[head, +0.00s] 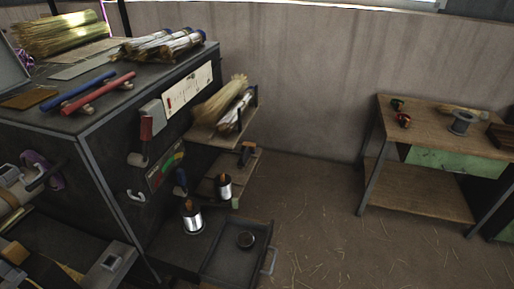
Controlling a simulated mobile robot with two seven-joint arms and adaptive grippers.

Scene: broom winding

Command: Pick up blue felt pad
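I cannot make out a blue felt pad in the head view. A flat brown pad (29,98) and a flat grey sheet (76,71) also lie on the cabinet top. Neither of my grippers can be made out in this view.
The dark cabinet (105,150) fills the left, with straw bundles (160,46) on top. Side shelves hold another bundle (222,103) and cans (192,217). An open drawer (228,262) juts out low. A wooden workbench (440,120) stands right. Straw-strewn floor (335,225) lies between.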

